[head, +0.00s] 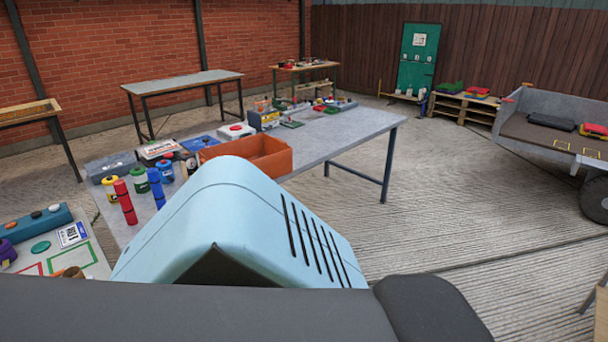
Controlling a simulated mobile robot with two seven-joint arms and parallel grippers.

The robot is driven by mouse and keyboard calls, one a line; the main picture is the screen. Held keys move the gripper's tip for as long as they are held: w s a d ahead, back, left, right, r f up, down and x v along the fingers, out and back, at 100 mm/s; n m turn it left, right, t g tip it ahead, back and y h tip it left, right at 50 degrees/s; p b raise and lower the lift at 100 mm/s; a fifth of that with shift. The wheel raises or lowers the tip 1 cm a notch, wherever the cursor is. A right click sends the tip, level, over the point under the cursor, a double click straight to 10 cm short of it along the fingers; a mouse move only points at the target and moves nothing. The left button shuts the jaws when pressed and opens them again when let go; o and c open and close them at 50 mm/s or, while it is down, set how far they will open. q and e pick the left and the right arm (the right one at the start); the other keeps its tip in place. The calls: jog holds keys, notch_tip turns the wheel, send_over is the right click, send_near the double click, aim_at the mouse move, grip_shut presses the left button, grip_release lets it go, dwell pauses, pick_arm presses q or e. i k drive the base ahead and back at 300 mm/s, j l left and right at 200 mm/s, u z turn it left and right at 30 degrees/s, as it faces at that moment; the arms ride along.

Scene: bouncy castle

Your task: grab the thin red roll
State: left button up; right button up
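A thin red roll (125,202) stands upright near the left end of the long grey table (350,128). A similar thin blue roll (156,189) stands just to its right. Neither of my grippers shows in the head view, so I cannot see their state or distance from the red roll. A light blue vented casing and dark shapes fill the lower middle and hide part of the near table.
Small spools and jars stand close around the rolls, including a green-and-white one (139,181). An orange bin (262,152) sits farther right on the table. A side table (70,262) holds a teal box (35,224). Open floor lies to the right.

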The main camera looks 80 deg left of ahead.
aim_at(122, 192)
jog(key=u, duration=3.7)
